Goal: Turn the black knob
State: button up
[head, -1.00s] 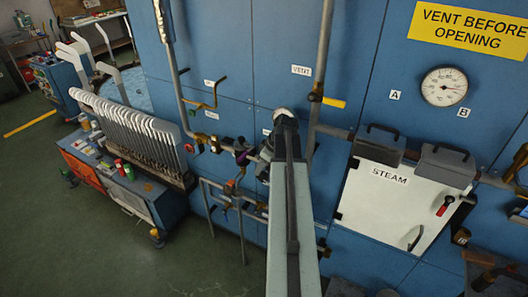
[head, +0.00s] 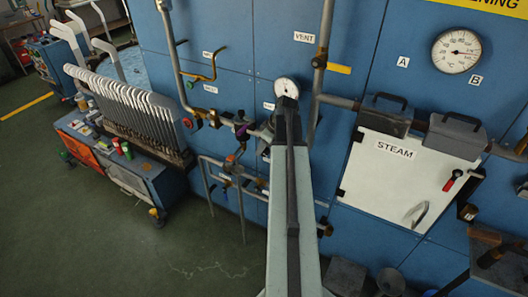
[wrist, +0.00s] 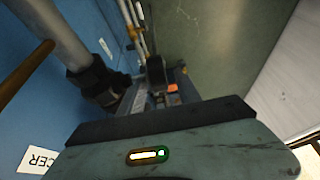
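A black fitting (wrist: 95,80) sits on a thick grey pipe at the left of the wrist view. It may be the black knob, but I cannot tell for sure. The teal housing of my gripper (wrist: 175,150) fills the bottom of the wrist view, and its fingertips cannot be made out. In the head view my pale arm reaches toward the pipework, ending just below a small round gauge (head: 287,88). The arm hides the gripper and whatever lies behind it. No clear black knob shows there; a purple knob (head: 241,130) is left of the arm's end.
Pipes with a red knob (head: 187,122) and a yellow-handled valve (head: 320,60) run along the blue wall. A white STEAM door (head: 385,185) is right of my arm. A cart (head: 150,190) with upright white forms stands left. The floor between is clear.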

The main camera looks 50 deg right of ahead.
jog(key=shift+r, duration=0.1)
grip_shut()
jog(key=shift+d, duration=0.15)
jog(key=t+b, duration=0.2)
jog(key=shift+s+f+b, duration=0.35)
jog(key=shift+s+f, duration=0.05)
jog(key=t+b, duration=0.1)
jog(key=b, duration=0.1)
jog(key=t+b, duration=0.1)
jog(key=t+y+b, duration=0.1)
jog(key=b, duration=0.1)
jog(key=shift+s+f+b, duration=0.3)
jog(key=shift+s+f, duration=0.05)
jog(key=shift+f, duration=0.05)
jog(key=t+y+b, duration=0.1)
jog(key=t+b, duration=0.2)
jog(key=b, duration=0.2)
jog(key=shift+s+f, duration=0.1)
jog(key=shift+s, duration=0.1)
jog(key=t+b, duration=0.1)
jog(key=b, duration=0.2)
jog(key=shift+s+r+t, duration=0.1)
jog(key=shift+r+t, duration=0.1)
jog(key=shift+t, duration=0.2)
jog(key=shift+r, duration=0.1)
